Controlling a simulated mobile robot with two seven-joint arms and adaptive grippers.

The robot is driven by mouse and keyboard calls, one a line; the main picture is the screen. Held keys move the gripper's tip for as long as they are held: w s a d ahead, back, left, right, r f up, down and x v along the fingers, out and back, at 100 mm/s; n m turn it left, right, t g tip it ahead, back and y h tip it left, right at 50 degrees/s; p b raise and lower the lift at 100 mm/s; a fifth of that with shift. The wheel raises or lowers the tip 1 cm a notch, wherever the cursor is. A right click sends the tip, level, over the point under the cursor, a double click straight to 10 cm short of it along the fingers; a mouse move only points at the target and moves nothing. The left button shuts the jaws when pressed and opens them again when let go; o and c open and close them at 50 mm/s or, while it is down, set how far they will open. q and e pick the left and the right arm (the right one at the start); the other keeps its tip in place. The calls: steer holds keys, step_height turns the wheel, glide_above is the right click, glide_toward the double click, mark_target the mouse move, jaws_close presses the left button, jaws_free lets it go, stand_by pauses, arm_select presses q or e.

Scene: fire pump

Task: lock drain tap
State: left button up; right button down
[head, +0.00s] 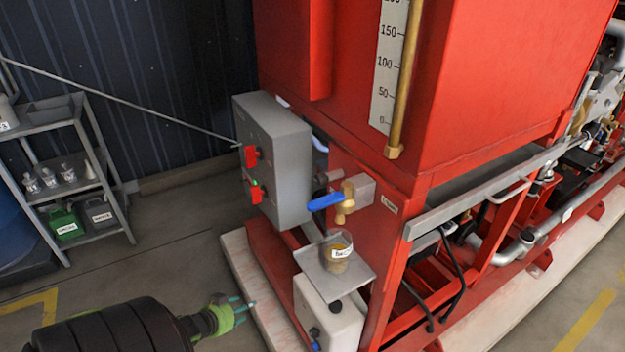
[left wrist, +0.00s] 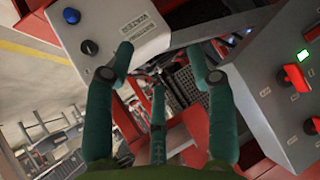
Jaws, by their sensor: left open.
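The drain tap (head: 345,203) is a brass valve with a blue lever (head: 325,201) on the red frame below the tank. The lever points to the left in the head view. A clear cup (head: 338,254) with brownish contents and a label stands on a small shelf under the tap. My left gripper (head: 238,311) is low at the left of the pump, apart from the tap, with teal fingers. In the left wrist view the fingers (left wrist: 160,85) are spread open with nothing between them. I cannot make out the tap there. My right gripper is not in view.
A grey control box (head: 275,150) with red switches stands left of the tap. A white box (head: 328,316) hangs below the cup shelf (head: 352,278). A shelf rack (head: 85,180) with bottles stands at the left. The floor between rack and pump is clear.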

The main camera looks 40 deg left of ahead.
arm_select(q)
steer(key=w+a+r+m+t+h, duration=0.1)
steer(key=w+r+t, duration=0.1)
steer(key=w+r, duration=0.45)
steer(key=w+a+r+t+h, duration=0.1)
steer(key=w+a+r+t, duration=0.15)
steer(key=r, duration=0.65)
steer(key=m+t+h, duration=0.3)
steer(key=h, duration=0.2)
glide_toward(318, 181)
steer(key=w, duration=0.3)
steer(key=b+x, duration=0.4)
steer(key=b, duration=0.1)
steer(key=shift+w+d+f, duration=0.2)
steer(key=shift+w+d, duration=0.1)
steer(key=shift+w, duration=0.05)
steer(key=shift+w+d+r+b, duration=0.1)
steer(key=shift+w+b, duration=0.2)
steer(key=shift+b, duration=0.15)
steer(key=shift+b+x, duration=0.45)
steer(key=shift+x, duration=0.55)
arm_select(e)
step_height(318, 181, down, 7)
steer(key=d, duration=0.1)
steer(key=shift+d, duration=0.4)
arm_select(q)
jaws_close()
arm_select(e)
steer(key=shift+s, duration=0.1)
